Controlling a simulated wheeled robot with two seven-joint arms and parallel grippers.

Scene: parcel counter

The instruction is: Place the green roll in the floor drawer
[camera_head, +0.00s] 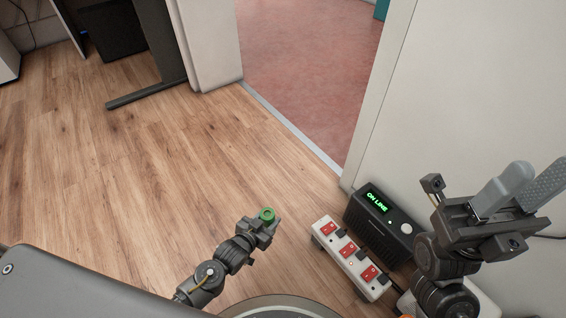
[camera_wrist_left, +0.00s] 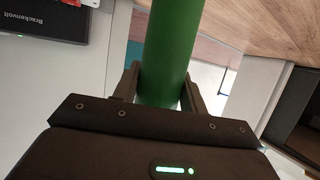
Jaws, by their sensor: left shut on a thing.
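The green roll (camera_head: 267,214) is held upright at the tip of my left gripper (camera_head: 264,226), low in the middle of the head view, over the wooden floor. In the left wrist view the roll (camera_wrist_left: 172,45) is a long green cylinder between the two dark fingers of my left gripper (camera_wrist_left: 160,88), which are shut on it. My right gripper (camera_head: 535,178) is at the right of the head view, its two grey fingers apart with nothing seen between them. I cannot make out the floor drawer in either view.
A white power strip (camera_head: 351,258) with red switches and a black box (camera_head: 378,225) reading "ON LINE" stand by the pale wall (camera_head: 440,110) at right. A dark desk frame (camera_head: 165,60) is at upper left. Wooden floor (camera_head: 150,165) lies clear left of my gripper. A doorway opens onto reddish floor (camera_head: 300,60).

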